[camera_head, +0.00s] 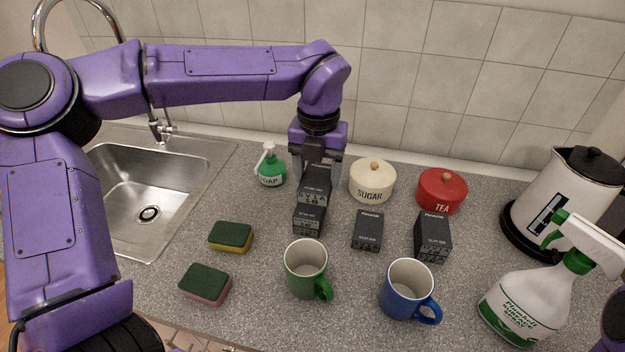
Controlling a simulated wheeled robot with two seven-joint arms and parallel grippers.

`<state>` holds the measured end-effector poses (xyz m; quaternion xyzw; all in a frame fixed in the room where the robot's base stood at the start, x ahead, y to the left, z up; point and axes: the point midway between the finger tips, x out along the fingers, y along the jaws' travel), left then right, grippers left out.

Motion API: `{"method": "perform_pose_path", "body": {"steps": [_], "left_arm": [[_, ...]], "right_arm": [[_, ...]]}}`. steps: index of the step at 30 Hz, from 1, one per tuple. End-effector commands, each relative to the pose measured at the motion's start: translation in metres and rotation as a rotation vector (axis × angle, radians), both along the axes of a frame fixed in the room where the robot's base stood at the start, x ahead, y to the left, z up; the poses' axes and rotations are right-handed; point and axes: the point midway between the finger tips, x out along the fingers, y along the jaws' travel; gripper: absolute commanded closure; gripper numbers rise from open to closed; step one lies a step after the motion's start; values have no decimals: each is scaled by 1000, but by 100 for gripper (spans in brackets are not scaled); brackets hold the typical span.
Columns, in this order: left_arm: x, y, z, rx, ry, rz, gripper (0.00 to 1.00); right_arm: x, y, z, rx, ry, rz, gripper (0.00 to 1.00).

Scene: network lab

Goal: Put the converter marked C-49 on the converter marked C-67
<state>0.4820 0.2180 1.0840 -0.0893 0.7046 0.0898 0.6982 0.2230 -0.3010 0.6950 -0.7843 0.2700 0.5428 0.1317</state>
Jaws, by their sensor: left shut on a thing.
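Several small dark grey boxes with pale print stand on the counter; their small markings are not legible to me. My left gripper (317,172) points down and is shut on one dark converter box (316,188). That box is right over another dark converter box (309,219), and the two look lined up. I cannot tell whether they touch or a small gap is left. Two more dark boxes, a middle one (368,230) and a right one (432,238), stand apart to the right. My right gripper is not in view.
A green soap bottle (270,168) and a sugar pot (371,181) flank the gripper. A red tea pot (441,191), green mug (306,268), blue mug (408,289), two sponges (230,236), spray bottle (530,303) and kettle (560,195) stand around. The sink (150,185) is left.

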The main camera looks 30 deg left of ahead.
Motion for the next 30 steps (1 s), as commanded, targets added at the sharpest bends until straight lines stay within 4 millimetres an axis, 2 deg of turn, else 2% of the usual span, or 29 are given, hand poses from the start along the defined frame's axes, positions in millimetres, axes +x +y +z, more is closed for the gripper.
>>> {"method": "perform_pose_path", "body": {"steps": [10,12,15,26,27,29,30], "left_arm": [[20,24,-36,-1,2,0,77],[19,22,-51,0,1,-2,77],[19,22,-63,-2,-1,-2,77],[19,21,-69,-2,-3,-1,77],[18,22,-70,-2,-1,-2,33],[18,22,-69,-2,-1,-1,14],[18,22,-69,-2,-1,-1,11]], "right_arm": [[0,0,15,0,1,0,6],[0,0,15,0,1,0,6],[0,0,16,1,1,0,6],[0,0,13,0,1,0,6],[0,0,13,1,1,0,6],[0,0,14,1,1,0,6],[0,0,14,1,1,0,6]]}}
